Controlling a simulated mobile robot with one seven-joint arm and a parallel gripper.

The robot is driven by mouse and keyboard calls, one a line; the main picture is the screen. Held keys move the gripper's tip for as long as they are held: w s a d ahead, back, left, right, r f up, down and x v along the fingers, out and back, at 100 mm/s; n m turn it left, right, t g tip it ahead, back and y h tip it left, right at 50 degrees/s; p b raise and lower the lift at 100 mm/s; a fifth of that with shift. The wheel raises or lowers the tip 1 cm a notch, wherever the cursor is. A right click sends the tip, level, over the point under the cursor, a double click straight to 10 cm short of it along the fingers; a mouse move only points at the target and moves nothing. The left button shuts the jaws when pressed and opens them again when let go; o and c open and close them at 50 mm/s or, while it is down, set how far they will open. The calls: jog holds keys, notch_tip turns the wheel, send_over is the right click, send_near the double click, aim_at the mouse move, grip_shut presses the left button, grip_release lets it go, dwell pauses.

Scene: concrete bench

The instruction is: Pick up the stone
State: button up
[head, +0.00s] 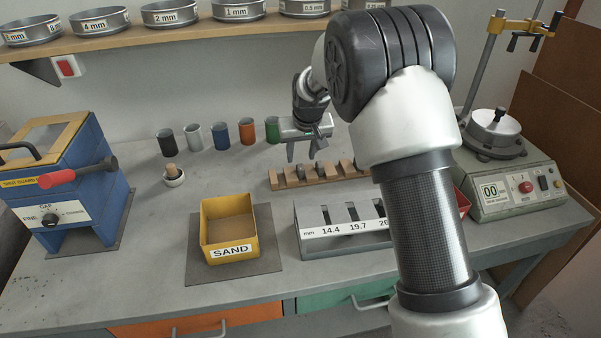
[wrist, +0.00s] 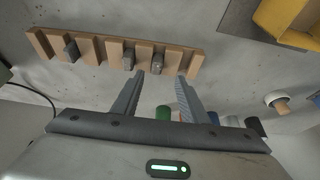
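A wooden slotted rack (head: 322,179) stands on the bench; it also shows in the wrist view (wrist: 186,62). Small grey stones sit in some of its slots. In the wrist view one stone (wrist: 71,51) is towards the left, another (wrist: 128,59) is near the middle, and a third (wrist: 158,63) is close beside it on the right. My gripper (head: 305,150) is open and empty, above and behind the rack in the head view. In the wrist view its fingertips (wrist: 160,74) are apart, just below the third stone in the picture, not touching it.
A yellow sand box (head: 220,252) stands front left. A grey slotted gauge (head: 318,246) is in front of the rack. Several coloured cups, including a green one (head: 272,130), line the back near my gripper.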

aim_at(300, 166)
jog(key=x, duration=0.7)
jog(key=shift+w+d+f, duration=0.15)
jog(key=shift+w+f, duration=0.05)
jog(key=shift+w, duration=0.25)
grip_shut()
